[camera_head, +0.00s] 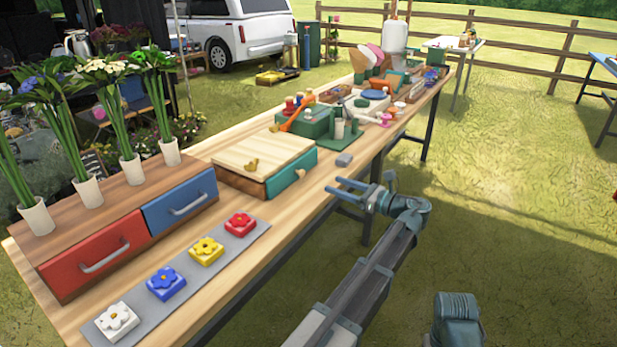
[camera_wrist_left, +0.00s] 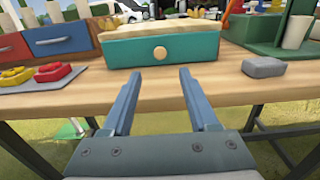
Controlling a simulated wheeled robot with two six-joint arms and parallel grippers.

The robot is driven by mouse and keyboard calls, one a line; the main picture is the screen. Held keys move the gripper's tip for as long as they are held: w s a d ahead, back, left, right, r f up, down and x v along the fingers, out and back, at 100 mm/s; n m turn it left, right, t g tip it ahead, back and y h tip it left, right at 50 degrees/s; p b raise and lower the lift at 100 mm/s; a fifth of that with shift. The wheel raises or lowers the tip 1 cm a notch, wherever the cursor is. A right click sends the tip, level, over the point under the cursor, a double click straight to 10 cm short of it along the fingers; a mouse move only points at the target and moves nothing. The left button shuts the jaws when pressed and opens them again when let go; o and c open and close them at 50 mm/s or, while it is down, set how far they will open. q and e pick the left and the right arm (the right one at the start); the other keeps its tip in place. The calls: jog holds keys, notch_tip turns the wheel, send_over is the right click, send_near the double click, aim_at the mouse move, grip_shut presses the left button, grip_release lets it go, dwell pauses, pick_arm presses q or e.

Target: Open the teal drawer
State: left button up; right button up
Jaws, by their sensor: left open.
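The teal drawer (camera_head: 284,180) is shut in the side of a small wooden box (camera_head: 262,158) on the long table. It carries a round light-wood knob (camera_head: 300,173). In the left wrist view the teal front (camera_wrist_left: 125,52) fills the upper middle, with the knob (camera_wrist_left: 159,53) near its centre. My left gripper (camera_head: 336,186) is open and empty at the table's front edge, apart from the drawer. In the left wrist view its two fingers (camera_wrist_left: 158,76) point at the drawer, with the knob above the gap.
A grey block (camera_head: 344,160) lies on the table right of the drawer. A grey mat (camera_head: 134,321) with flower tiles lies at left, before a red drawer (camera_head: 92,257) and a blue drawer (camera_head: 180,203). Bare tabletop lies before the teal drawer.

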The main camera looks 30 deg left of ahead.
aim_at(303, 174)
pick_arm(q)
jog(key=a, duration=1)
jog(key=shift+w+a, duration=0.25)
jog(key=shift+w, duration=0.15)
grip_shut()
dwell(0.9)
